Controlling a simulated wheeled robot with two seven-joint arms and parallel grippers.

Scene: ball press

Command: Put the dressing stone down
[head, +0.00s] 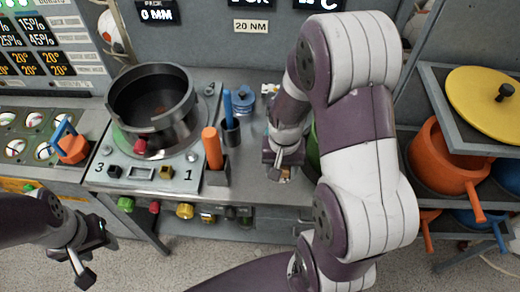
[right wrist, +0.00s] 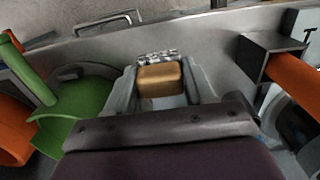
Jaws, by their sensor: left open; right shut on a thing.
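The dressing stone (right wrist: 160,82) is a small tan-brown block between the fingers of my right gripper (right wrist: 163,88) in the right wrist view. A grey textured strip shows along its far edge. In the head view my right gripper (head: 283,166) is over the grey bench (head: 245,185), right of the orange-handled tool, and mostly hides the stone. I cannot tell whether the stone touches the bench. My left gripper (head: 88,262) is open and empty at the lower left, in front of the bench.
A dark round pot (head: 152,100) stands on a numbered plate at left. An orange handle (head: 212,148) stands in a grey holder, with a blue stick (head: 228,108) in a cup behind it. A green dish (right wrist: 85,110) is close to the right gripper. Shelves with an orange pan (head: 440,160) stand right.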

